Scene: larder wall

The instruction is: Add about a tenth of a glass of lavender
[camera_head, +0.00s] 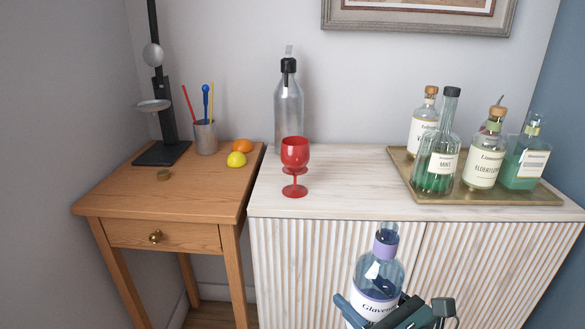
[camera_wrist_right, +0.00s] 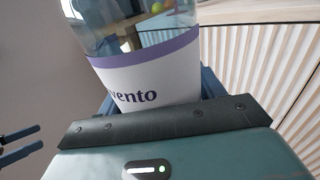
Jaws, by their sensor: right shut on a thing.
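The lavender bottle (camera_head: 380,270) is clear blue-tinted glass with a purple neck band and a white, purple-edged label. It is upright, in front of the cabinet. My right gripper (camera_head: 385,312) is shut around its lower part; the label shows close up in the right wrist view (camera_wrist_right: 150,80). The liquid level is hard to tell. A red goblet (camera_head: 295,153) stands upright on the cabinet top, left of and beyond the bottle; its inside is hard to see. Two dark blue fingers of my left gripper (camera_wrist_right: 18,144) show apart and empty at the wrist view's left edge.
A tray (camera_head: 560,198) at right holds several bottles, including a mint bottle (camera_head: 437,160) and an elderflower bottle (camera_head: 485,160). A steel bottle (camera_head: 289,105) stands behind the goblet. The wooden side table (camera_head: 200,190) holds fruit, a cup and a black stand.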

